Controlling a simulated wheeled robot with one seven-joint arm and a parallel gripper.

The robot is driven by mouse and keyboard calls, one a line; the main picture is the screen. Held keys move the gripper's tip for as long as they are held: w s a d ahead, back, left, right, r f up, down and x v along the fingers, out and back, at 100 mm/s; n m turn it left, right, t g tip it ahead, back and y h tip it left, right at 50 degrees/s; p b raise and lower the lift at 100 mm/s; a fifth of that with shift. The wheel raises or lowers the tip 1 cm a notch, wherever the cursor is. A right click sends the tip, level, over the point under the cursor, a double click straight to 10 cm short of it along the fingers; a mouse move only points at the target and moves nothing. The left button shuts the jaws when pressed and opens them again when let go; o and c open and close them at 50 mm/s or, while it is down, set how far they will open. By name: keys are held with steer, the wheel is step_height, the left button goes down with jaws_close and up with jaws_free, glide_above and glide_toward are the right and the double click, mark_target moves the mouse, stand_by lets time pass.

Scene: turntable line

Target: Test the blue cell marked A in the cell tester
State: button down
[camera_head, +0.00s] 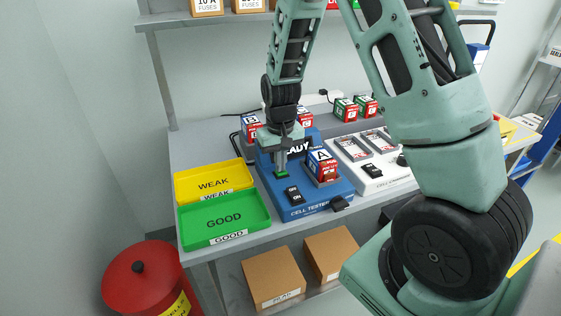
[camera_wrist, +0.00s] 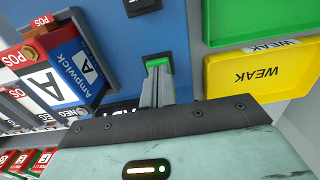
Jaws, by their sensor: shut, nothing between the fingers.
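My gripper (camera_head: 281,171) is shut and empty, pointing down at the tester's green button (camera_wrist: 158,61). The fingertips are at the button; I cannot tell whether they press it. The tester's display (camera_head: 298,148) is partly hidden by my gripper; "ADY" can be read. A black switch (camera_head: 293,195) is on the tester's front.
A yellow WEAK tray (camera_head: 190,175) and a green GOOD tray (camera_head: 196,238) stand left of the tester. A white device (camera_head: 370,184) with bays stands to its right. More cells (camera_head: 345,108) stand at the back. My arm hides the bench's right part.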

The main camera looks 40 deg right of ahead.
steer(key=shift+s+f+b, duration=0.15)
steer(key=shift+f+b, duration=0.35)
steer(key=shift+f, duration=0.55)
step_height(320, 180, up, 5)
steer(key=p, duration=0.4)
step_height(320, 180, up, 10)
steer(key=shift+f+b, duration=0.15)
steer(key=shift+b, duration=0.2)
steer(key=shift+w, duration=0.2)
